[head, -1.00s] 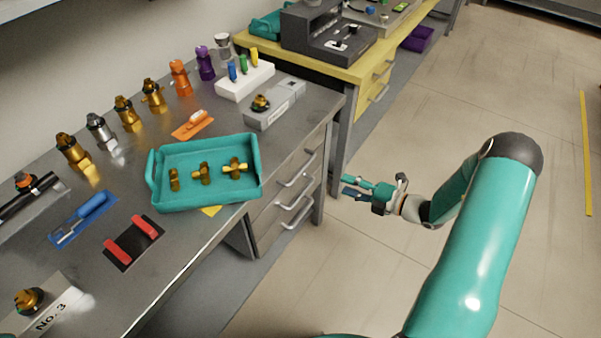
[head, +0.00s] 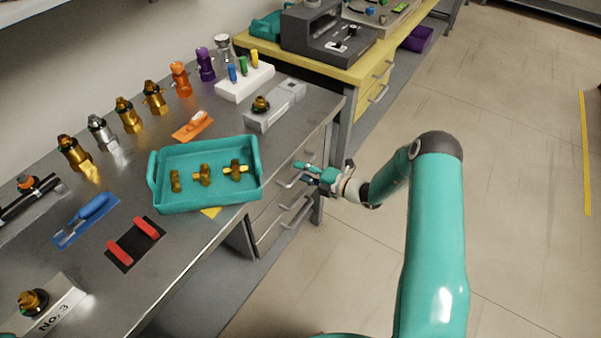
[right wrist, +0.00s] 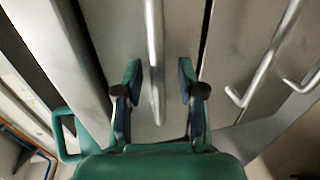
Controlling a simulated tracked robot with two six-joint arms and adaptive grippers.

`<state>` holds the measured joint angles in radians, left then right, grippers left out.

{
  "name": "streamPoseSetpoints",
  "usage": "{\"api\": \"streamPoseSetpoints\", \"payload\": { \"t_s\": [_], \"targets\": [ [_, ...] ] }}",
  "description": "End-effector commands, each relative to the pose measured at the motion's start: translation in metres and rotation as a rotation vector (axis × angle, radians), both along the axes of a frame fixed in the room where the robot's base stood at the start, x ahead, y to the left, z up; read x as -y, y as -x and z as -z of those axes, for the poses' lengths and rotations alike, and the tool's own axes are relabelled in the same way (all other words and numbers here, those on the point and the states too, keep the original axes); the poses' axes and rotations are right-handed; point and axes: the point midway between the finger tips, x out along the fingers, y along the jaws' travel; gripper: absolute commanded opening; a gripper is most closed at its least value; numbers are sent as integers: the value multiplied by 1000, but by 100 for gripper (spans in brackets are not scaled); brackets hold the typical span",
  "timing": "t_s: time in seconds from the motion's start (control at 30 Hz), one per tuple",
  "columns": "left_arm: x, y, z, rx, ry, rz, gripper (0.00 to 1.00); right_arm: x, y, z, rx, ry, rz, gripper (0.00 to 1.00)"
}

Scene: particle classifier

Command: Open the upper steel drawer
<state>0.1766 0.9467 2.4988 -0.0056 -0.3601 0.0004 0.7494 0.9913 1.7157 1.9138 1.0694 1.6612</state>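The upper steel drawer (right wrist: 182,35) is closed in the front of the steel bench. Its bar handle (right wrist: 153,50) runs between the two fingers of my right gripper (right wrist: 159,78) in the right wrist view. The fingers are open, with a gap on each side of the handle. In the head view my right gripper (head: 303,173) is at the drawer fronts and partly hides the upper handle (head: 287,183). My left gripper is not in view.
Lower drawer handles (head: 297,200) sit below. A teal tray (head: 158,196) with brass fittings stands on the bench top near the drawer edge. A yellow bench (head: 345,72) stands behind. The floor (head: 510,200) right of the drawers is clear.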

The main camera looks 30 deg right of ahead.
Motion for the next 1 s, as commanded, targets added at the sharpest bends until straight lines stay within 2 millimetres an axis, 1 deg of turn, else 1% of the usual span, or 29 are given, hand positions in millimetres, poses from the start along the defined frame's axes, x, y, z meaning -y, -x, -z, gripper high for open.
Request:
{"api": "streamPoseSetpoints", "payload": {
  "t_s": [0.23, 0.47, 0.77, 0.8, 0.9, 1.0],
  "targets": [
    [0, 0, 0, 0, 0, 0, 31, -1, -1, 0, 0, 0, 0, 39],
    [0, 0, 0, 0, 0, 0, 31, -1, -1, 0, 0, 0, -1, 1],
    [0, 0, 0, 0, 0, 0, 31, -1, 0, 1, -3, 0, -1, 0],
    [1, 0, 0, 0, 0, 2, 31, -13, 0, 1, -4, -2, -4, 0],
    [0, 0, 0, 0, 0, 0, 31, -6, 1, 2, -4, -2, -5, 0],
    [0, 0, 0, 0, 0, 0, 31, -6, 3, 2, -5, -1, -13, 0]
  ]
}}
